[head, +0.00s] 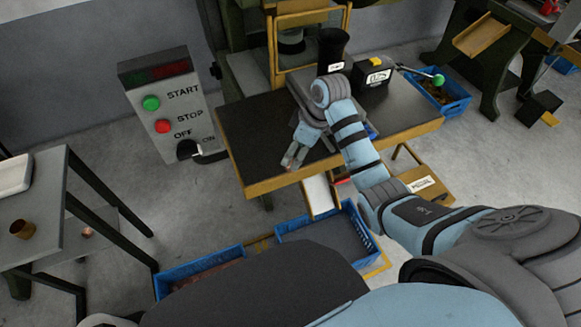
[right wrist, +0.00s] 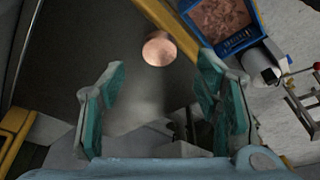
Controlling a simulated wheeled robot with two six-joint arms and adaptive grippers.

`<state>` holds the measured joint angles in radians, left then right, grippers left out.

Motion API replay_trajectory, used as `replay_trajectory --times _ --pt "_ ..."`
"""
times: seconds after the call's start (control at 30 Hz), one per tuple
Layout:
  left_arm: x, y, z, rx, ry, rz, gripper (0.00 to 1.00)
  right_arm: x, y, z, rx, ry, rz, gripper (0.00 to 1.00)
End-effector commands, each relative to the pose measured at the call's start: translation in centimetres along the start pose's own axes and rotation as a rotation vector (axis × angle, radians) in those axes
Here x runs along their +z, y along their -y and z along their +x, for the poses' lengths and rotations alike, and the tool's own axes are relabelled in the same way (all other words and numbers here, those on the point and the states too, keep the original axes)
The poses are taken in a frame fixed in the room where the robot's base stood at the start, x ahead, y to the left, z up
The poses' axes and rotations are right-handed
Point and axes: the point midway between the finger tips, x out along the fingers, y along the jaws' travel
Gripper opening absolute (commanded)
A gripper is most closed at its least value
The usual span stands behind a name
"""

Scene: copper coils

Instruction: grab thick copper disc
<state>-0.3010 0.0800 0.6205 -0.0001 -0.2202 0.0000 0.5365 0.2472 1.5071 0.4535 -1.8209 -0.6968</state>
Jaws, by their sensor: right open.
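A round copper disc (right wrist: 159,50) lies on the dark table top in the right wrist view, ahead of my right gripper (right wrist: 161,72). The gripper's two teal-padded fingers are spread apart with nothing between them, and the disc sits beyond their tips, roughly centred. In the head view my right gripper (head: 294,157) hangs over the front part of the black work table (head: 255,125). I cannot make out the disc on that table in the head view; my arm covers part of the surface. My left gripper does not show.
A blue bin of copper pieces (right wrist: 222,18) is at the right wrist view's upper right. A control box (head: 170,110) stands left of the table. A black cylinder (head: 333,48) and black box (head: 372,76) stand at the back. Blue crates (head: 325,235) lie below the front edge.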

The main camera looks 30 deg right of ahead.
Motion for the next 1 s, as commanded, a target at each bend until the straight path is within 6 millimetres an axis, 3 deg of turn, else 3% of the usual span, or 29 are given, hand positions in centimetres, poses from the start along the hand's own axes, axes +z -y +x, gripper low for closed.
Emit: replay_trajectory --times 0.2,0.47,0.83,1.0 --pt "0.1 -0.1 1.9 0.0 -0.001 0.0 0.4 0.5 -0.1 4.4 -0.002 0.001 0.002 0.58" --pt "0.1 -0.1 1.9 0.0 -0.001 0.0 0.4 0.4 -0.2 4.9 0.001 0.001 0.002 0.58" --pt "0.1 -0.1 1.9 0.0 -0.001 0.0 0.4 0.4 -0.2 4.9 0.001 0.001 0.002 0.0" --pt "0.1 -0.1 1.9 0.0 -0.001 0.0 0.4 0.4 -0.2 4.9 0.001 0.001 0.002 0.0"
